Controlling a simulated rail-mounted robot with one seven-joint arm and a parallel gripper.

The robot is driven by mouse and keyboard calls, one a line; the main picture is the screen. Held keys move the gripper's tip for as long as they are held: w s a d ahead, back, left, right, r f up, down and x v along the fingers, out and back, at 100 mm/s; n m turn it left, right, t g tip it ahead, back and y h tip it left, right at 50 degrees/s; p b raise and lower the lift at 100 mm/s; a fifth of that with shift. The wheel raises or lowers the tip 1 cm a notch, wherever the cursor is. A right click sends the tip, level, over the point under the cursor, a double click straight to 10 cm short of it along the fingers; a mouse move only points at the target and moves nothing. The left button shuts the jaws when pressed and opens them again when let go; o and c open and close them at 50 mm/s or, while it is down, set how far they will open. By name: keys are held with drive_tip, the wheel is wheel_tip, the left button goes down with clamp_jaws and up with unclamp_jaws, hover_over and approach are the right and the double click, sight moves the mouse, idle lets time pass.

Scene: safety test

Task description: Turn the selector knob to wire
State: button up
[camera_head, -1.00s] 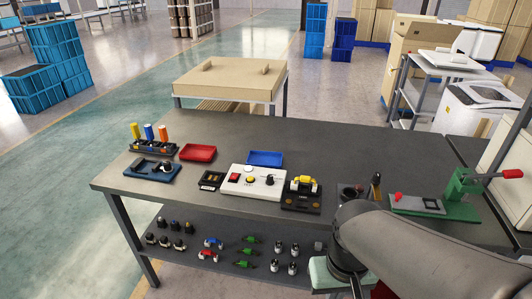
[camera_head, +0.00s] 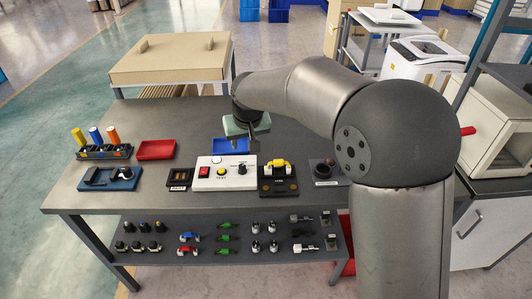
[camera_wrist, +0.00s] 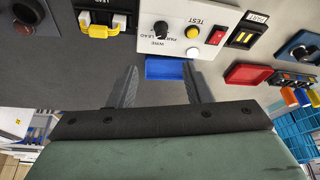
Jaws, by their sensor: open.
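The black selector knob (camera_head: 242,169) sits at the right end of the white panel (camera_head: 222,184) on the table. In the wrist view, which is upside down, the knob (camera_wrist: 161,29) is near the top, with WIRE and LEAD lettering beside it. Which mark its pointer faces is too small to tell. My gripper (camera_head: 254,146) hangs above the table near the blue tray, behind the panel. In the wrist view my gripper's two fingers (camera_wrist: 160,84) are spread, with nothing between them. They are apart from the knob.
The panel also carries a red switch (camera_head: 203,172) and a yellow button (camera_head: 221,171). A black block with a yellow handle (camera_head: 278,168) stands close to the right. The blue tray (camera_head: 230,147) lies behind, the red tray (camera_head: 156,150) to the left. A dark button box (camera_head: 324,170) is farther right.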

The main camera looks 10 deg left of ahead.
sight(242, 166)
drive_tip(key=p+x, duration=0.1)
drive_tip(key=x, duration=0.4)
drive_tip(key=p+x, duration=0.1)
drive_tip(key=x, duration=0.5)
drive_tip(key=p+x, duration=0.1)
drive_tip(key=x, duration=0.5)
drive_tip(key=shift+w+a+f, duration=0.15)
drive_tip(key=shift+w+a, duration=0.05)
drive_tip(key=shift+a, duration=0.15)
clamp_jaws()
